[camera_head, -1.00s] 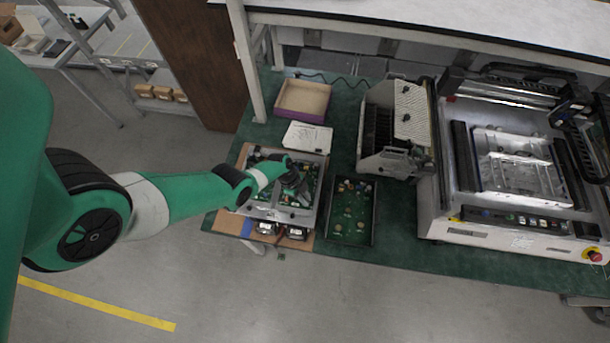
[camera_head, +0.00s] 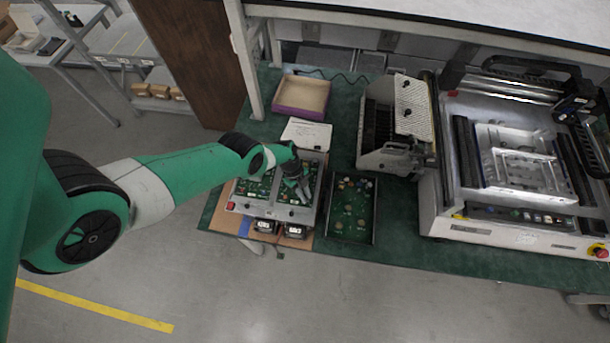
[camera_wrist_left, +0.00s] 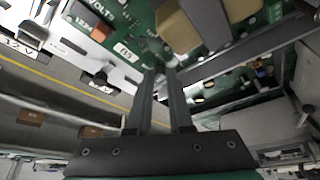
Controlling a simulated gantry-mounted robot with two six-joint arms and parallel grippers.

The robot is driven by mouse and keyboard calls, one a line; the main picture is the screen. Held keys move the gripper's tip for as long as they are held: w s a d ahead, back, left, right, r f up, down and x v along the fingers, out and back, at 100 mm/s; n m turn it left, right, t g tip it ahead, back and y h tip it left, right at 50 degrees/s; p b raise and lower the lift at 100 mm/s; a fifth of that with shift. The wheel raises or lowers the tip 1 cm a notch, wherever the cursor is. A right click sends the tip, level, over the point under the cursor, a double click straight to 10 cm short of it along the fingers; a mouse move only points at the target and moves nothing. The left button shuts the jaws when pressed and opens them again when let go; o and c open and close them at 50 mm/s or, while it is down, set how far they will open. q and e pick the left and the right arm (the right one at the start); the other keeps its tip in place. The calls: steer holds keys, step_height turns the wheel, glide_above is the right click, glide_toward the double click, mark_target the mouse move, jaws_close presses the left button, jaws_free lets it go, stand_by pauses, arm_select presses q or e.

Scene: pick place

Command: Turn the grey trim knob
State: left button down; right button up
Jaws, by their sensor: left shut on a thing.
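My left gripper (camera_head: 303,190) is at the right part of the green circuit board (camera_head: 258,188), which sits in a grey fixture on the bench. In the left wrist view its two fingers (camera_wrist_left: 163,72) reach down to the board (camera_wrist_left: 126,45) and are almost together. They are shut on a small part at the tips, taken as the grey trim knob, which the fingertips mostly hide. A tan block (camera_wrist_left: 178,30) stands on the board close to the fingertips. My right gripper is in neither view.
A tray of small parts (camera_head: 352,232) lies right of the fixture. A large machine (camera_head: 450,215) fills the right.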

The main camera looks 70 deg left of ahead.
arm_select(q)
steer(key=shift+f, duration=0.1)
steer(key=c, duration=0.8)
jaws_free()
